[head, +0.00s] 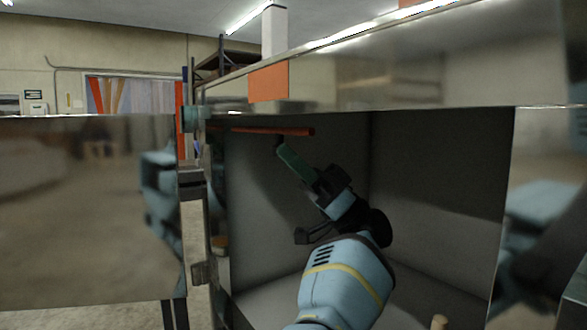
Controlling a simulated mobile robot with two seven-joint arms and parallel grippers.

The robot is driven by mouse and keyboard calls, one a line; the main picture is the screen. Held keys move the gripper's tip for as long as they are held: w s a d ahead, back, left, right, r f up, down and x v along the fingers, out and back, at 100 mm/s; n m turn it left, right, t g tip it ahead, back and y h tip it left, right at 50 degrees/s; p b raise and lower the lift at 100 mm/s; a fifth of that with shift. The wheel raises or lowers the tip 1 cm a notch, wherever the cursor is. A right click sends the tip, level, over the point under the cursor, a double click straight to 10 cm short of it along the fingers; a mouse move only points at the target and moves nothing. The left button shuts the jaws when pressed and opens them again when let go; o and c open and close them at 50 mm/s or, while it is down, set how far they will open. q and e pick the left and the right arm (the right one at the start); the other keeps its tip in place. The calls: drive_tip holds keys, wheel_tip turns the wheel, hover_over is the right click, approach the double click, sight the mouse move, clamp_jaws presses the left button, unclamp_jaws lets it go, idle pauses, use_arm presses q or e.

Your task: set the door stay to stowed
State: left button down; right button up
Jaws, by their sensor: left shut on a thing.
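My left gripper (326,184) reaches up inside the open grey compartment of an aluminium trailer box. Its dark jaws are shut on a green bar (293,159), which slants up and left from them. The bar's upper end meets a small dark piece just below a thin red bar (275,131). The red bar lies nearly level under the compartment's top edge. I cannot tell for certain which of the two bars is the door stay. The open door (85,235) stands to the left and mirrors part of my arm. My right gripper is not in view.
The compartment's metal top rim (380,72) runs close above my left gripper. A metal frame post with hinge parts (195,230) stands between door and compartment. The compartment's right half (440,200) is clear.

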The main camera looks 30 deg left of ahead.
use_arm(q)
drive_tip(key=c, duration=1.5)
unclamp_jaws()
drive_tip(key=shift+w, duration=0.15)
